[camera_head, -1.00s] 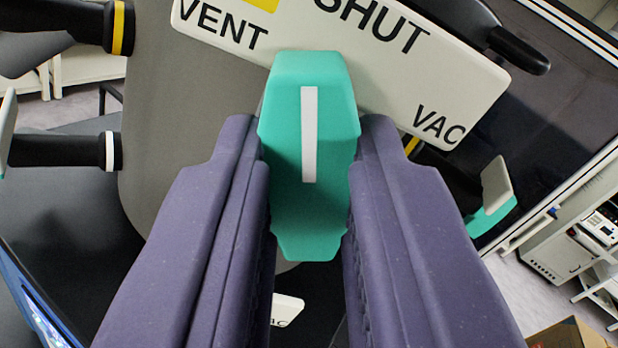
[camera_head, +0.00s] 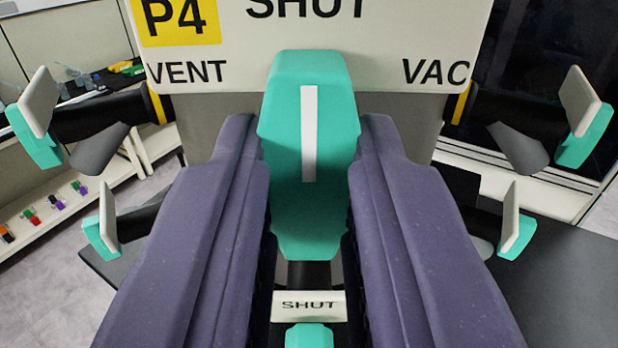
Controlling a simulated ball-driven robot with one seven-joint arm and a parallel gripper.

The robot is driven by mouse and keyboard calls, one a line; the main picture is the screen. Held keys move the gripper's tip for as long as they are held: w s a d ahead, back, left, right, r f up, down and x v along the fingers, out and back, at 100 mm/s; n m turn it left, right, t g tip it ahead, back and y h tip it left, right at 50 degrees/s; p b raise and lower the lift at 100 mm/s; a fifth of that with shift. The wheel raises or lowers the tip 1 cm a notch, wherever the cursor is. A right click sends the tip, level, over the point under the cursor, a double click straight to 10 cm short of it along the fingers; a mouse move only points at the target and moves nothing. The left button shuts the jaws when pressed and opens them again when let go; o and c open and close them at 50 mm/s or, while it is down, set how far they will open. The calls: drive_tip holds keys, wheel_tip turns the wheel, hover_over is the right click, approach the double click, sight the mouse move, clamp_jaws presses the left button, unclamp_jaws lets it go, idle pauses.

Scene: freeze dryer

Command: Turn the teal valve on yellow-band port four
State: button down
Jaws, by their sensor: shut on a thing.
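The teal valve handle (camera_head: 335,150) with a white stripe stands between the fingers of my gripper (camera_head: 308,135), which is shut on it from both sides. The stripe points straight up the picture, toward the word SHUT on the white label plate (camera_head: 300,65). The plate is level and carries a yellow P4 tag (camera_head: 178,22), with VENT at left and VAC at right. The top of the plate is cut off. My fingers hide the lower sides of the handle.
Other teal handles stand close on the left (camera_head: 38,130) and the right (camera_head: 582,130), with lower ones (camera_head: 103,225) (camera_head: 515,225) beneath. Another SHUT plate (camera_head: 308,306) and teal handle (camera_head: 309,336) lie directly below. A shelf with small items (camera_head: 50,205) is at far left.

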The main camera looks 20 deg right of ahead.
drive_tip(key=shift+f, duration=0.15)
drive_tip(key=c, duration=1)
unclamp_jaws()
drive_tip(key=v, duration=0.7)
drive_tip(key=shift+s+a+p, duration=0.15)
drive_tip(key=shift+s+p, duration=0.2)
drive_tip(key=shift+p, duration=0.1)
